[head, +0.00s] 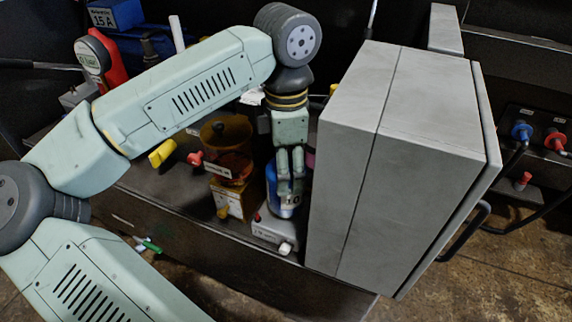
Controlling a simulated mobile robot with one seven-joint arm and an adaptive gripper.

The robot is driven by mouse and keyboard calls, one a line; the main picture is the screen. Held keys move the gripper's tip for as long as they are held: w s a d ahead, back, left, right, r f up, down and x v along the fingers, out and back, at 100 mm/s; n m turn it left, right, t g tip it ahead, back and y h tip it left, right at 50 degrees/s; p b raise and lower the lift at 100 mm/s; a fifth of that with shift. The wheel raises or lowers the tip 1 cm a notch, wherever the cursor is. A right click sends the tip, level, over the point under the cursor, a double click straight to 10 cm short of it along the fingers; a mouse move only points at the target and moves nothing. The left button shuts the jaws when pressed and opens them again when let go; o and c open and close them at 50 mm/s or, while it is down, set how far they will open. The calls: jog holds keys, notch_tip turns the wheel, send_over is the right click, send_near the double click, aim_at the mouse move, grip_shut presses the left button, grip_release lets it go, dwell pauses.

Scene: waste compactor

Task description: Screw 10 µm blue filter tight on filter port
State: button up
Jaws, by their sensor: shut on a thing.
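My gripper (291,172) points down over a blue cylindrical filter (272,185) and is shut on it. The filter has a pale label with dark figures starting "10". It stands about upright just above a small light grey unit (275,235) with a red and a white knob. The filter port is hidden under the filter, so I cannot tell whether the threads touch or how tight they are. My fingers cover much of the filter's front.
A large grey cabinet (400,150) stands close on the right of my gripper. An amber funnel-shaped vessel (228,150) on a yellow box (232,200) stands close on the left. Yellow and red handles, a red gauge device (105,62) and a blue box (118,14) lie further left.

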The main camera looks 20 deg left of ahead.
jog(key=o, duration=1.6)
jog(key=shift+w+a+r, duration=0.1)
jog(key=shift+a+r, duration=0.1)
jog(key=shift+r, duration=0.25)
jog(key=shift+c, duration=0.2)
jog(key=o, duration=0.4)
jog(key=shift+d+f, duration=0.1)
jog(key=shift+f, duration=0.1)
jog(key=shift+f, duration=0.1)
jog(key=shift+c, duration=0.5)
